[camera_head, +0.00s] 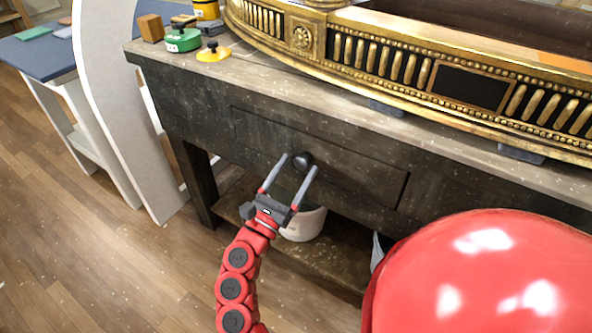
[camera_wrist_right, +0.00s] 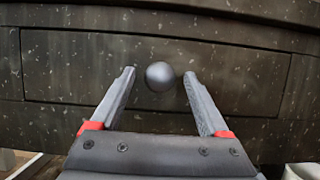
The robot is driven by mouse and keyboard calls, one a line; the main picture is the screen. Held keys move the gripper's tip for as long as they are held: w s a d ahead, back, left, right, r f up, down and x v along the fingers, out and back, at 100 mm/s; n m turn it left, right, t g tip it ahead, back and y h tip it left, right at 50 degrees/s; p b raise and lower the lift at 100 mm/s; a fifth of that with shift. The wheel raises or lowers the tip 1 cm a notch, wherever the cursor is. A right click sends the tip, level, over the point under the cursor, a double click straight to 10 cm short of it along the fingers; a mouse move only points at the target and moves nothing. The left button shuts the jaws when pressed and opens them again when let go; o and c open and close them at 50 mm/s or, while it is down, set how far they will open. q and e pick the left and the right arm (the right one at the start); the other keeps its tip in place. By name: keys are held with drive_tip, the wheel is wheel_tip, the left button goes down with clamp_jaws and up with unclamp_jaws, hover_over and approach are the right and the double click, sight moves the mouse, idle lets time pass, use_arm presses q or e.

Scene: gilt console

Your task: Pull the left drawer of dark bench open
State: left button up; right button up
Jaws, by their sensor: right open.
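The dark wooden bench (camera_head: 170,95) has a drawer front (camera_head: 360,178) with a round dark knob (camera_head: 304,160). The drawer front looks flush with the bench face. In the right wrist view the drawer front (camera_wrist_right: 70,65) fills the middle, and the knob (camera_wrist_right: 159,76) stands at its centre. My right gripper (camera_head: 297,165) is open, with its fingertips at either side of the knob. In the wrist view, gaps show between the knob and both fingers of the gripper (camera_wrist_right: 160,74). My left gripper is not in view.
A gilt console piece (camera_head: 470,90) lies along the bench top. A green tin (camera_head: 183,40), a yellow-based item (camera_head: 213,53) and a wooden block (camera_head: 150,28) stand at the top's left end. A white bucket (camera_head: 305,224) sits on the lower shelf. Floor is clear at left.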

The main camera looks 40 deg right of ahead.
drive_tip(key=shift+w+d+r, duration=0.1)
drive_tip(key=shift+d, duration=0.05)
drive_tip(key=shift+c, duration=0.3)
clamp_jaws()
idle(1.1)
